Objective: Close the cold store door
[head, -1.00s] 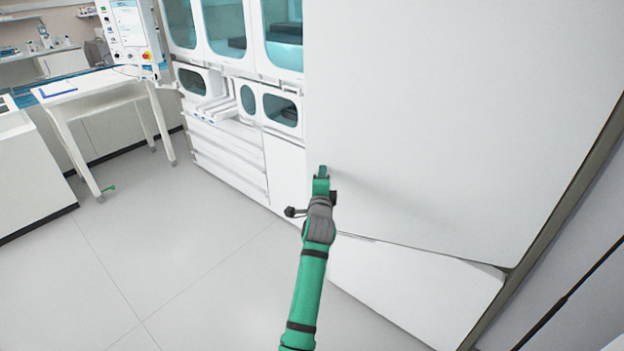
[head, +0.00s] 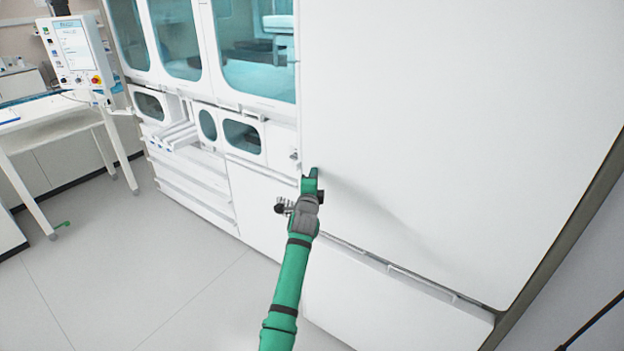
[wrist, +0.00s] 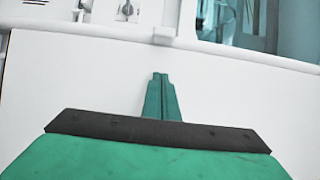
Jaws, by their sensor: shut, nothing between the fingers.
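The cold store door (head: 450,130) is a large plain white panel filling the right of the head view. A narrow dark gap shows along its lower edge, above a white lower panel (head: 390,300). My gripper (head: 311,172) is shut and empty at the door's left edge, about mid-height. It looks to be against or very near the door face; exact contact cannot be told. In the wrist view my gripper's shut fingers (wrist: 160,78) lie in front of the white door surface (wrist: 60,75), pointing toward its edge.
A white machine with teal windows (head: 250,80) stands left of the door. A control screen (head: 75,50) and a white table (head: 60,130) are further left. A grey wall (head: 590,260) lies to the right.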

